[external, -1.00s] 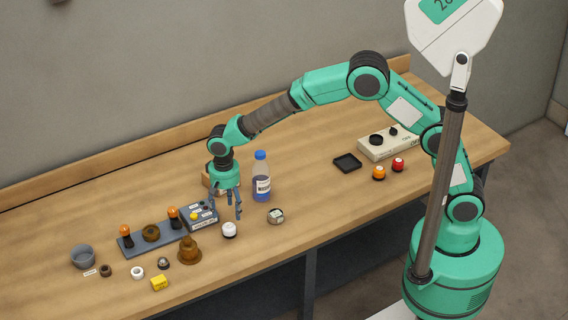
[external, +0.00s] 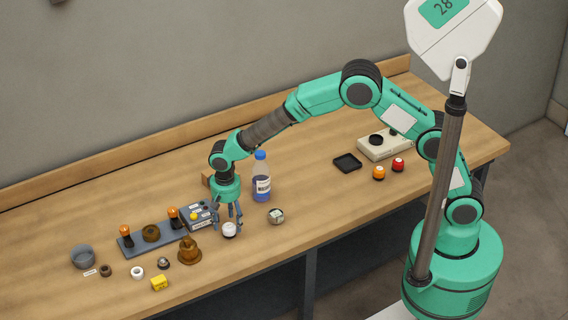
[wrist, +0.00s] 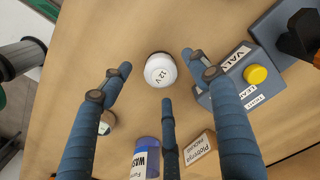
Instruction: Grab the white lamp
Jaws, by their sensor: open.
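The white lamp (external: 229,230) is a small round white dome on a dark base, standing on the wooden bench. I see clear gaps between the fingers and the lamp.
A blue-capped bottle (external: 261,178) stands behind the gripper. A grey valve box (external: 197,215) with a yellow button (wrist: 256,74) is close on one side. A brown bell-shaped piece (external: 189,251) and a small round gauge (external: 276,216) flank the lamp.

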